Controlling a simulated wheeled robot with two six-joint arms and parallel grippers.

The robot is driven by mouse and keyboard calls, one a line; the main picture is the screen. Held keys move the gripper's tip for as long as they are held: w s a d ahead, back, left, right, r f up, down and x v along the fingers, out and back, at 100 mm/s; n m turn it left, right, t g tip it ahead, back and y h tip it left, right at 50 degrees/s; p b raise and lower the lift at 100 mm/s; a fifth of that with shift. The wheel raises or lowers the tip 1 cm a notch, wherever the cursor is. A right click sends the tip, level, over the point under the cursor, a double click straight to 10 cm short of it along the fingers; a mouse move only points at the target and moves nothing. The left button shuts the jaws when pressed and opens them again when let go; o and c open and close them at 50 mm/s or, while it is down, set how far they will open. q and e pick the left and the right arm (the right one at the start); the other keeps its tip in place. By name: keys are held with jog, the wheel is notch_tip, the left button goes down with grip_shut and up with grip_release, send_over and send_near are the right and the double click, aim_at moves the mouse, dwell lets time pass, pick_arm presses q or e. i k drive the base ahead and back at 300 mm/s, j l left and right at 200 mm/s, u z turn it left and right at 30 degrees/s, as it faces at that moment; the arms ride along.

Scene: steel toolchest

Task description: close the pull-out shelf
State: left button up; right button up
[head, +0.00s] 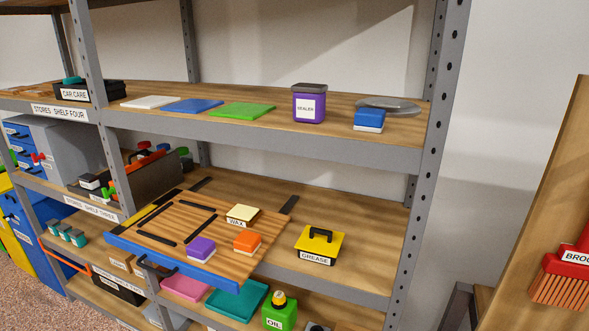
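The pull-out shelf (183,222) is a slatted wooden board with a blue front edge (205,281), in the lower middle of the head view. It sticks out past the front of the steel rack, so it stands open. A dark handle (156,268) is on its front edge. On the board are a cream wax block (242,213), an orange block (247,240), a purple block (201,248) and several black strips. Dark rails (289,205) show behind it on the rack shelf. Neither of my grippers is in view.
A yellow grease tin (320,243) stands right of the pull-out shelf. A green oil bottle (279,312) and a teal tray (237,300) are below it. Grey rack posts (91,75) stand at left and right. The shelf above holds a purple sealer tub (309,103).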

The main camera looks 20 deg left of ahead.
aim_at(161, 233)
jog(key=u, duration=1.55)
